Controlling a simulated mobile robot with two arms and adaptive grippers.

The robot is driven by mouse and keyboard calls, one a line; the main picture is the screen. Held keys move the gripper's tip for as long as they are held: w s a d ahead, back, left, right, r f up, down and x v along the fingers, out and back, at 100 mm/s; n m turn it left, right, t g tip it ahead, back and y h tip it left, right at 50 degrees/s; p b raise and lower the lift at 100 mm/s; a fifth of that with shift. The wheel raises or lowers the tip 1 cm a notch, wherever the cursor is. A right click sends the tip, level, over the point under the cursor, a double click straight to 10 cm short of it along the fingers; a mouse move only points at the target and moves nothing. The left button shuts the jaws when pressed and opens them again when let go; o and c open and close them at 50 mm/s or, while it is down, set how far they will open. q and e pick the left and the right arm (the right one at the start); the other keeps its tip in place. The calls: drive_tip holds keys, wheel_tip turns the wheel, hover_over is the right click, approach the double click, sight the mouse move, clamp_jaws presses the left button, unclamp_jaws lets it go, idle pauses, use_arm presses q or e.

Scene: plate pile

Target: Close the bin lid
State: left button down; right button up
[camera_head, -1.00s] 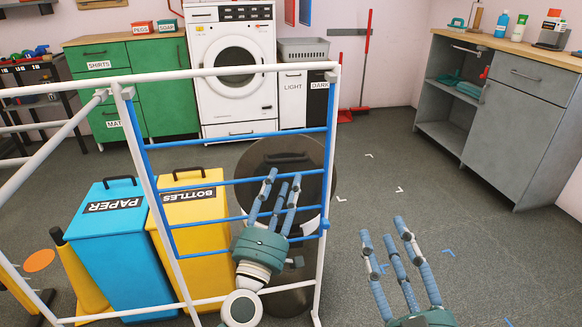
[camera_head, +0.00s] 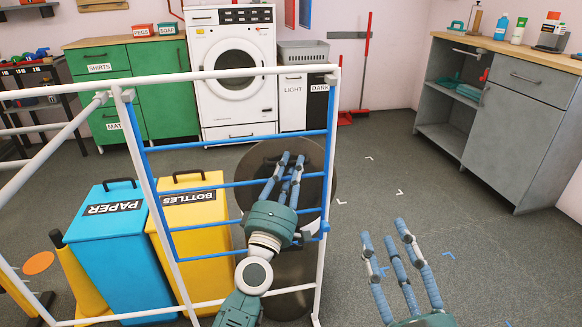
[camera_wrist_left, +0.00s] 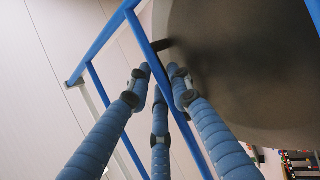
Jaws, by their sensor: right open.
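A dark round bin (camera_head: 292,272) stands behind a white rack with blue rails. Its large brown disc of a lid (camera_head: 325,172) shows behind the rails, and fills the upper right of the left wrist view (camera_wrist_left: 245,65). A dark handle on it is blurred there. I cannot tell the lid's exact tilt. My left gripper (camera_head: 291,158) overlaps the rails and lid in the head view. In the left wrist view its fingers (camera_wrist_left: 160,74) are apart and empty, close to a blue rail; contact is unclear. My right gripper (camera_head: 385,236) is open and empty over the floor at right.
The rack's blue rails (camera_head: 235,145) stand between me and the bins. A blue PAPER bin (camera_head: 120,245) and yellow BOTTLES bin (camera_head: 195,235) stand left, lids down. A grey cabinet (camera_head: 525,125) is at right. The floor between it and the rack is open.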

use_arm(q)
drive_tip(key=shift+r, duration=0.1)
drive_tip(key=shift+w+a+r+p, duration=0.1)
drive_tip(key=shift+w+p, duration=0.4)
drive_tip(key=shift+p, duration=0.6)
drive_tip(key=shift+w+a+g+p, duration=0.1)
drive_tip(key=shift+w+g+p, duration=0.2)
drive_tip(key=shift+p, duration=0.35)
use_arm(e)
wheel_tip(320, 180, down, 16)
drive_tip(key=s+d+f+g+h, duration=0.1)
drive_tip(key=s+d+g+h, duration=0.2)
drive_tip(key=g, duration=0.5)
use_arm(q)
drive_tip(key=shift+w+a+n+g+y+p, duration=0.15)
drive_tip(key=shift+w+n+g+y+p, duration=0.35)
drive_tip(key=shift+p, duration=0.7)
use_arm(e)
drive_tip(key=s+d+f+g+h, duration=0.1)
drive_tip(key=s+d+f+g, duration=0.3)
drive_tip(key=s+f+g, duration=0.3)
drive_tip(key=s+f, duration=0.2)
drive_tip(key=s, duration=0.3)
drive_tip(key=shift+s+d+m+g+h, duration=0.2)
drive_tip(key=shift+s+m+g+h, duration=0.1)
drive_tip(key=shift+m, duration=0.1)
use_arm(q)
drive_tip(key=shift+w, duration=0.1)
use_arm(e)
drive_tip(key=shift+w, duration=0.1)
